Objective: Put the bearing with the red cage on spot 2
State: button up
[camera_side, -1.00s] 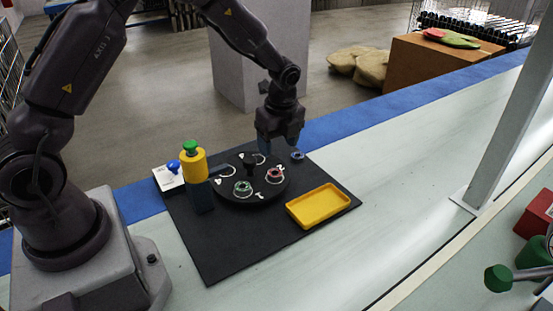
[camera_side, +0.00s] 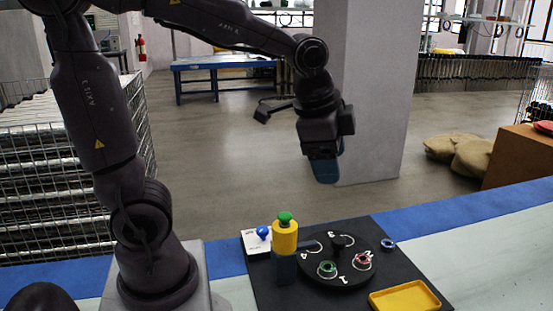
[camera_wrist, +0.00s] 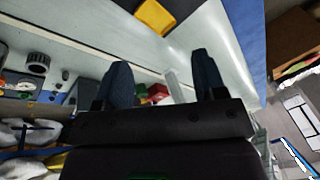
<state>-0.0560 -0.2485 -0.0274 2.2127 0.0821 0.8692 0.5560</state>
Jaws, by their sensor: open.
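The bearing with the red cage (camera_side: 362,260) lies on the black round plate (camera_side: 330,284), in the white ring beside the mark 2. A green-caged bearing (camera_side: 327,268) is in the ring by the mark 1. The rings near 3 and 4 look empty. A blue-caged bearing (camera_side: 388,243) lies on the black mat (camera_side: 268,290), right of the plate. My gripper (camera_side: 326,170) is high above and behind the mat, apart from everything. In the wrist view its fingers (camera_wrist: 162,78) are spread with nothing between them.
A yellow tray (camera_side: 405,299) is at the mat's front right and shows in the wrist view (camera_wrist: 155,16). A yellow cylinder with a green top (camera_side: 285,236) stands left of the plate, beside a white box with a blue knob (camera_side: 263,233). A dark knob (camera_side: 339,243) rises from the plate.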

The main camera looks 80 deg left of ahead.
jog(key=s+d+r+n+t+h, duration=0.1)
jog(key=s+d+n+t, duration=0.1)
jog(key=s+n, duration=0.4)
jog(key=s, duration=0.3)
jog(key=shift+s+r+n, duration=0.25)
jog(key=shift+s+n, duration=0.05)
jog(key=shift+a, duration=0.1)
dwell(0.5)
